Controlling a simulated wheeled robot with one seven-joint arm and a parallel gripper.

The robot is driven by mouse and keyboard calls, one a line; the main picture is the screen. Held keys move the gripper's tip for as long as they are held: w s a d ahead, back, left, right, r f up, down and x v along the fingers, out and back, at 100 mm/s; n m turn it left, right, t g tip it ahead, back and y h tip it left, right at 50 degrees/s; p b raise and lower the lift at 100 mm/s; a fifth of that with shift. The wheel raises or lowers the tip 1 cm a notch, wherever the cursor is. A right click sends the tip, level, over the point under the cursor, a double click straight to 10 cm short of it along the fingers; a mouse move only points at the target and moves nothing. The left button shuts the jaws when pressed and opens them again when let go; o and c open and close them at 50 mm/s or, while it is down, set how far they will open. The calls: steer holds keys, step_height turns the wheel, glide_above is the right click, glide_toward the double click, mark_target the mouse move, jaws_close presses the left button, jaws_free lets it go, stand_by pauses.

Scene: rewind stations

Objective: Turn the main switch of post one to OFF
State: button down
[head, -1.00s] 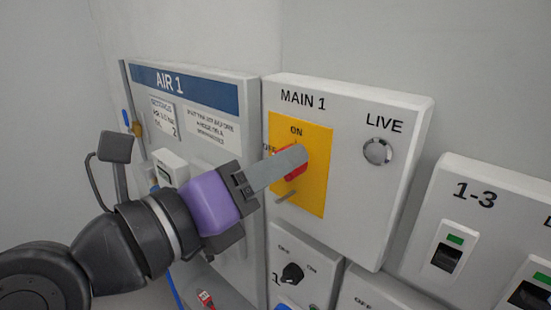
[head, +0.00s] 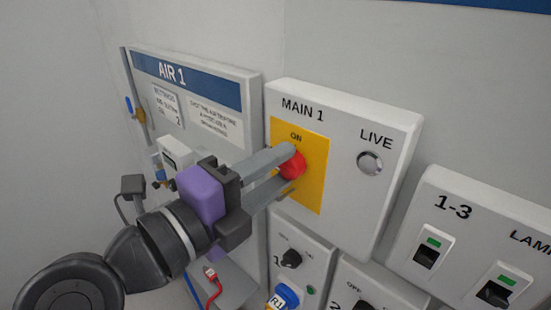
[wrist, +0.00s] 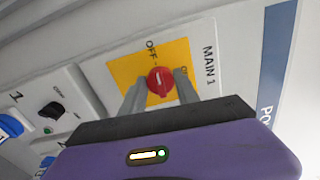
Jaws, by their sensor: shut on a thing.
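The main switch of post one is a red round knob (head: 291,165) on a yellow plate (head: 313,180) of the grey MAIN 1 box (head: 345,172). ON is printed above the knob; in the head view my fingers hide OFF. In the wrist view the knob (wrist: 160,82) sits between the two fingers of my gripper (wrist: 159,88), with OFF and ON labels beside it. A pale line on the knob runs roughly toward OFF, but it is small. My gripper (head: 284,170) is shut on the knob. The round LIVE lamp (head: 370,162) looks grey.
The AIR 1 panel (head: 235,95) stands left of the box. Below are smaller boxes with a black selector (head: 291,259) and a blue plug marked R1 (head: 283,298). The 1-3 switch box (head: 470,215) is at right.

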steer(key=shift+n, duration=0.5)
steer(key=c, duration=0.9)
jaws_free()
steer(key=shift+f, duration=0.1)
